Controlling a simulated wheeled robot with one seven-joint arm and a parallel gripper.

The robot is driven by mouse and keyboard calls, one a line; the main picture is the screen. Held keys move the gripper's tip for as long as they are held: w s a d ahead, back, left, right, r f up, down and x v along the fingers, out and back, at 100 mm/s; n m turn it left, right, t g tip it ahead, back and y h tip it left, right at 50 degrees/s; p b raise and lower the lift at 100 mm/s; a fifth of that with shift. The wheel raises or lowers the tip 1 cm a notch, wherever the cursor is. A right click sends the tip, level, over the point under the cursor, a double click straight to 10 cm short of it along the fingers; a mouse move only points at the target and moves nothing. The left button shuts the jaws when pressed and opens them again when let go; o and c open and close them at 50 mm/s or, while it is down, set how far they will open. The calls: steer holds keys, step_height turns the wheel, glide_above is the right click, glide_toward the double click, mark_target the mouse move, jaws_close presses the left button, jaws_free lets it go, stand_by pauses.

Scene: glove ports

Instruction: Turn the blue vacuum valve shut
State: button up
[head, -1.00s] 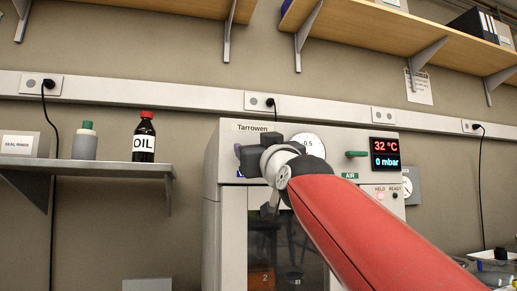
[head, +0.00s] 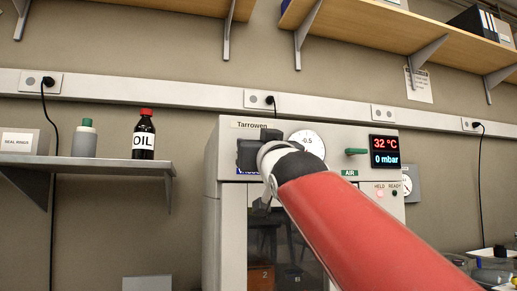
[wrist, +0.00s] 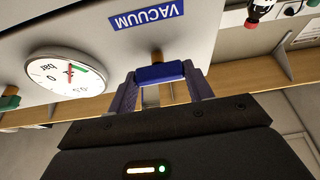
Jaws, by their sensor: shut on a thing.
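The blue valve handle (wrist: 159,73) is a short bar on a brass-coloured stem, below the blue VACUUM label (wrist: 147,14) in the wrist view. That view is upside down. My gripper (wrist: 160,80) is shut on the handle, one finger at each end of the bar. In the head view my gripper (head: 250,151) is at the upper left of the white Tarrowen oven's front (head: 226,150). There my gripper and wrist hide the handle and most of its label.
A round gauge (head: 308,141) and a green AIR valve handle (head: 356,151) are right of my gripper. The display (head: 385,151) reads 32 °C and 0 mbar; the HELD lamp (head: 380,193) is lit. A shelf (head: 100,167) with an oil bottle (head: 144,134) is at left.

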steer(key=shift+m, duration=0.4)
steer(key=o, duration=1)
steer(key=b+v, duration=0.2)
steer(key=v, duration=0.6)
steer(key=shift+a, duration=0.1)
